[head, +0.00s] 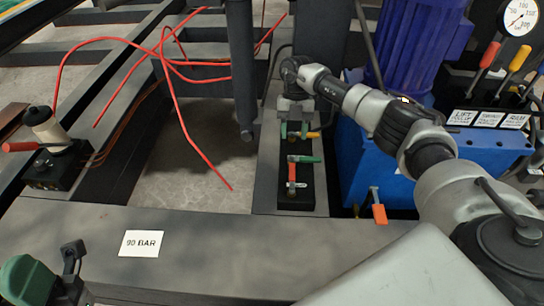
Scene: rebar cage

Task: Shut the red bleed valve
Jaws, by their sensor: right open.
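A small black valve block (297,200) stands on the dark beam at the centre. On it a red lever (291,174) points along the block, with a small red and white tag beside it. A green lever (306,159) lies crosswise at its far end, and a yellow lever (308,135) lies crosswise farther back. My right gripper (294,130) comes in from the right and points down over the yellow lever's area, beyond the red lever. It is open; whether it touches the yellow lever I cannot tell.
A blue tank (365,165) with a blue motor stands right of the block, with an orange-red lever (379,212) at its front. Several coloured levers and a gauge (520,17) are at upper right. Red hoses (185,130) hang left. A "90 BAR" label (141,244) lies on the front beam.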

